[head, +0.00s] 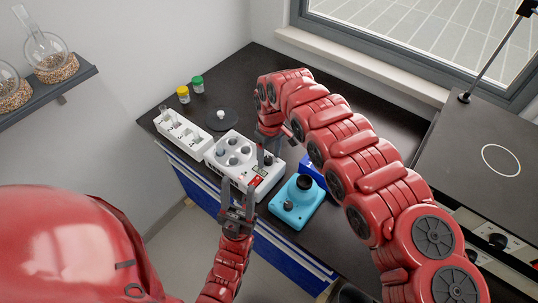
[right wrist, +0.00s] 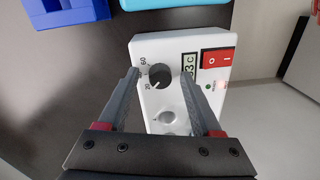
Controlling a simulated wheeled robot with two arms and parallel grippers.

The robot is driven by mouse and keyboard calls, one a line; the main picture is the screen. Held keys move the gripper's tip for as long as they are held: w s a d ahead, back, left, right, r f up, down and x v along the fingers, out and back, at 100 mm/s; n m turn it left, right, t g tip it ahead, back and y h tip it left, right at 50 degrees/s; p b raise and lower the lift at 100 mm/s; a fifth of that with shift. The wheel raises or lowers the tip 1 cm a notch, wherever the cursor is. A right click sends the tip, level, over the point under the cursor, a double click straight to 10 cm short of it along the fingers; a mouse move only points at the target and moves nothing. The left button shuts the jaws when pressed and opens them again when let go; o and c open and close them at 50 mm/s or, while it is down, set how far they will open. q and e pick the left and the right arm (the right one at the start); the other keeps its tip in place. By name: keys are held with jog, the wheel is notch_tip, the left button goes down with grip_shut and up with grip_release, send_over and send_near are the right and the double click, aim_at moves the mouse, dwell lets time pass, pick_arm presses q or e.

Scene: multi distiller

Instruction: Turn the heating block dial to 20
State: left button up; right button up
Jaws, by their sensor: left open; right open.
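The white heating block (head: 234,151) with round wells stands on the black bench in the head view. In the right wrist view its panel (right wrist: 178,45) shows a black dial (right wrist: 159,76) with a white mark and the printed numbers 20 and 60 at its left. A small display (right wrist: 189,68) and a red switch (right wrist: 217,58) sit beside the dial. My right gripper (right wrist: 160,78) is open, with one fingertip on each side of the dial; contact cannot be told. My left gripper (head: 237,185) is open and empty at the block's front edge.
A cyan device (head: 294,207) with a black top stands right of the block, with a blue object (head: 313,170) behind it. A white rack (head: 181,136) stands to the left. Yellow (head: 183,95) and green (head: 197,85) capped bottles and a dark disc (head: 211,124) are behind.

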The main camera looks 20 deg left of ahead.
aim_at(271, 157)
jog(key=shift+r, duration=0.15)
notch_tip(271, 157, up, 17)
jog(key=b, duration=0.3)
jog(key=shift+w+d, duration=0.25)
jog(key=shift+w, duration=0.15)
